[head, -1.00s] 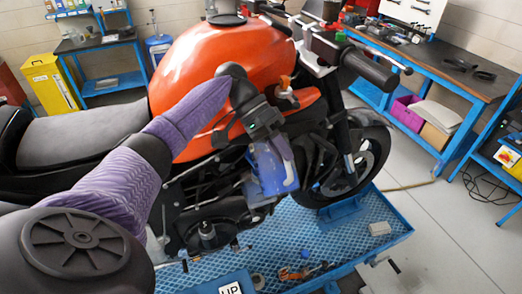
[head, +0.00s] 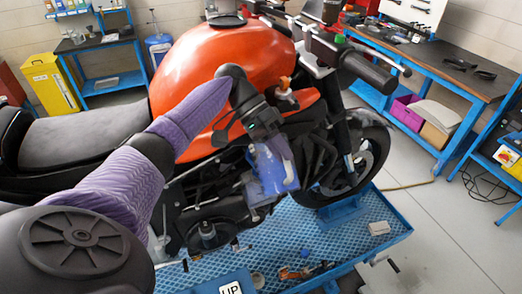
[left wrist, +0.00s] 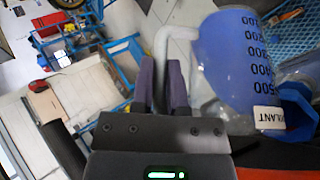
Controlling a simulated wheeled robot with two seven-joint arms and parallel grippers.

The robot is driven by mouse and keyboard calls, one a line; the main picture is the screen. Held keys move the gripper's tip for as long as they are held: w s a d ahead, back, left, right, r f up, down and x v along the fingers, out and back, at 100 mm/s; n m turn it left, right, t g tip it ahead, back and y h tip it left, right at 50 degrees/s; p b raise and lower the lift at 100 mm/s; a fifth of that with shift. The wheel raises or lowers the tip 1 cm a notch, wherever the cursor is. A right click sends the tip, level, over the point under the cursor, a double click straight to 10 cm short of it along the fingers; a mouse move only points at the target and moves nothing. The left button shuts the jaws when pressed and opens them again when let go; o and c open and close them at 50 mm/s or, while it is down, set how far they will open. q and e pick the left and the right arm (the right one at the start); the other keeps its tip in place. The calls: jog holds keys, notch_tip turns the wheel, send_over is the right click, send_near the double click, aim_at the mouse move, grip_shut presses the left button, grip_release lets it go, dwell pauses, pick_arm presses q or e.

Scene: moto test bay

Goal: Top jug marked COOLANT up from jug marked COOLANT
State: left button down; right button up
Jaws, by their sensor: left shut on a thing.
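My left gripper (head: 262,132) is shut on the pale handle (left wrist: 163,65) of a translucent jug (head: 274,168) in front of the motorcycle's engine. The jug holds blue liquid. A second jug marked COOLANT is not clearly seen; the blue container (head: 158,52) at the back left has no readable marking. My right gripper is not in view.
The orange-tanked motorcycle (head: 225,70) stands close behind the jug. An orange-capped neck (head: 285,90) is just above my gripper. Small parts, a white block (head: 379,228) and an "UP" sign (head: 231,288) lie on the platform. A workbench (head: 440,85) stands right; open floor lies between.

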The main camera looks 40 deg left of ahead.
pick_arm(q)
jog(key=shift+w+a+r+h+p, duration=0.15)
jog(key=shift+a+r+h+p, duration=0.15)
jog(key=shift+r+p, duration=0.2)
dwell(1.4)
jog(key=shift+w+a+r+g+h, duration=0.15)
jog(key=shift+a+r+g+h, duration=0.05)
jog(key=shift+r+g+h, duration=0.1)
dwell(1.2)
jog(key=shift+w+a+r+n+b, duration=0.1)
jog(key=shift+a+r+n+b, duration=0.1)
jog(key=shift+n+b, duration=0.15)
dwell(0.9)
